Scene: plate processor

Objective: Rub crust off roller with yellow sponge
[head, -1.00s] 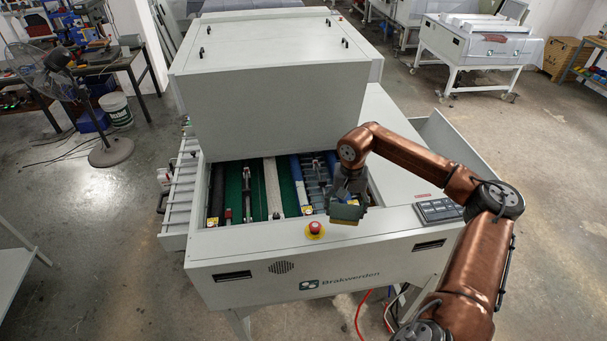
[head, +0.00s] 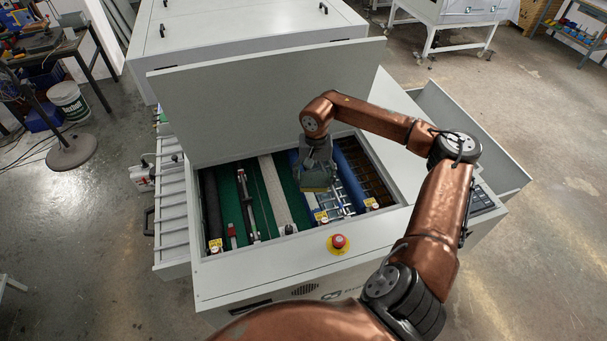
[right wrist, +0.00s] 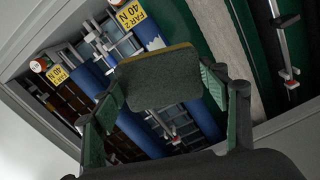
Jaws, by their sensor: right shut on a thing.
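My right gripper (head: 317,170) is shut on the yellow sponge (head: 316,183), above the open roller bay of the machine. In the right wrist view the sponge (right wrist: 160,82) shows a dark grey face with a thin yellow edge, between the two fingers. Blue rollers (right wrist: 139,132) lie below and behind it. One blue roller (head: 354,172) shows to the right of the gripper in the head view. A pale patch (right wrist: 155,44) shows on a blue roller near the sponge's edge; I cannot tell if it is crust. Contact between sponge and roller cannot be told. My left gripper is not in view.
A pale grey roller (head: 275,192) and green bed lie left of the gripper. Yellow labels (right wrist: 127,15) and metal brackets sit at the bay's front end. A red stop button (head: 338,241) stands on the front rim. The raised lid (head: 250,100) stands behind the bay.

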